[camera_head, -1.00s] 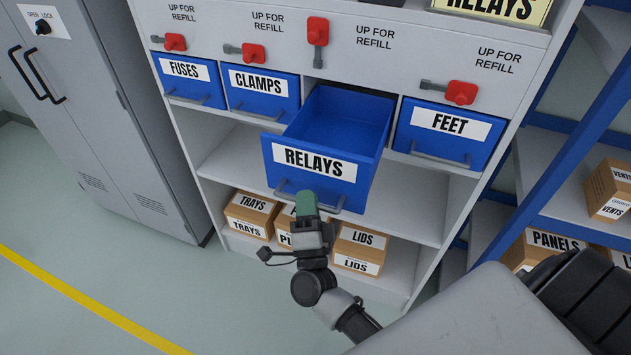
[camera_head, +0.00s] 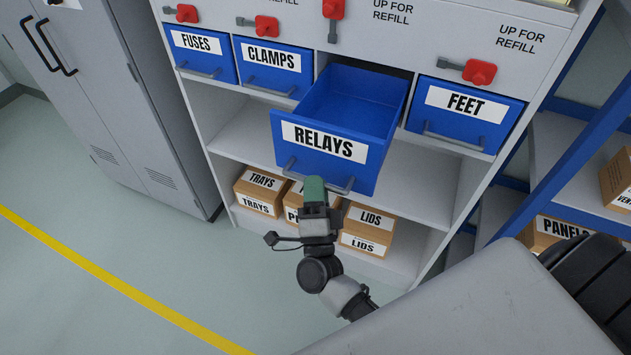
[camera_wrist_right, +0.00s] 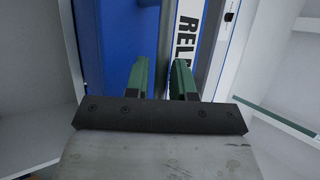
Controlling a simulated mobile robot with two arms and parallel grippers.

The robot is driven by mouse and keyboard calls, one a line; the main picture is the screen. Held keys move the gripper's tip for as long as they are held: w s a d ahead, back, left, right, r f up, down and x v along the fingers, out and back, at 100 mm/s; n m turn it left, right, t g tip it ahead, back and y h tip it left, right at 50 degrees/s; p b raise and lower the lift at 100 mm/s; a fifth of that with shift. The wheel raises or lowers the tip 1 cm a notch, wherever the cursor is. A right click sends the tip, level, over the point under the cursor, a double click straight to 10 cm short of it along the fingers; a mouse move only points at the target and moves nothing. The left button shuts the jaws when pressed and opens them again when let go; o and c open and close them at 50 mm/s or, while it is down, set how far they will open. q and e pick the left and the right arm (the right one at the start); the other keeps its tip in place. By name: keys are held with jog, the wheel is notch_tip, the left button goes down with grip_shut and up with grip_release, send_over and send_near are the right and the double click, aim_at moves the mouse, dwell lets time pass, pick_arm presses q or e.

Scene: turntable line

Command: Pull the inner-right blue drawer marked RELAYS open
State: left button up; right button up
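The blue RELAYS drawer (camera_head: 290,155), third from the left in the row, stands well out of its cabinet, and its empty-looking inside shows. Its grey bar handle (camera_head: 343,187) runs along the lower front. My left gripper is not in view.
The blue FUSES (camera_head: 197,59), CLAMPS (camera_head: 270,79) and FEET (camera_head: 475,138) drawers are shut, their latch levers sideways. Cardboard boxes (camera_head: 375,214) sit on the shelf below. A grey locker (camera_head: 110,110) stands left, a blue-framed rack (camera_head: 575,150) right. Floor in front is clear.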

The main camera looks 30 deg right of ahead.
jog(key=b+v, duration=0.3)
jog(key=v, duration=0.6)
jog(key=shift+s+f, duration=0.2)
jog(key=shift+s, duration=0.1)
jog(key=shift+a, duration=0.15)
jog(key=w+a+f+n+g+y, duration=0.1)
jog(key=a+f+n+g+y, duration=0.2)
jog(key=f+n+y, duration=1)
jog(key=s+f+n+g+h, duration=0.1)
jog(key=s+f+n+g, duration=0.2)
jog(key=f, duration=0.7)
jog(key=s+f+n+g, duration=0.1)
jog(key=s+f+g, duration=0.3)
jog(key=f, duration=0.7)
jog(key=s+d+f+n+g+h, duration=0.1)
jog(key=s+d+f+g, duration=0.2)
jog(key=s+f, duration=0.2)
jog(key=s+d+f+n+g, duration=0.2)
jog(key=s+d+f+g, duration=0.1)
jog(key=s, duration=0.7)
jog(key=s+d+f+n+g+h, duration=0.1)
jog(key=s+d+f+n+g, duration=0.1)
jog(key=s+d+f+g, duration=0.2)
jog(key=s+f+g, duration=0.1)
jog(key=s+f, duration=0.2)
jog(key=s, duration=0.1)
jog(key=shift+s+f+h, duration=0.2)
jog(key=shift+h, duration=0.1)
dwell(0.5)
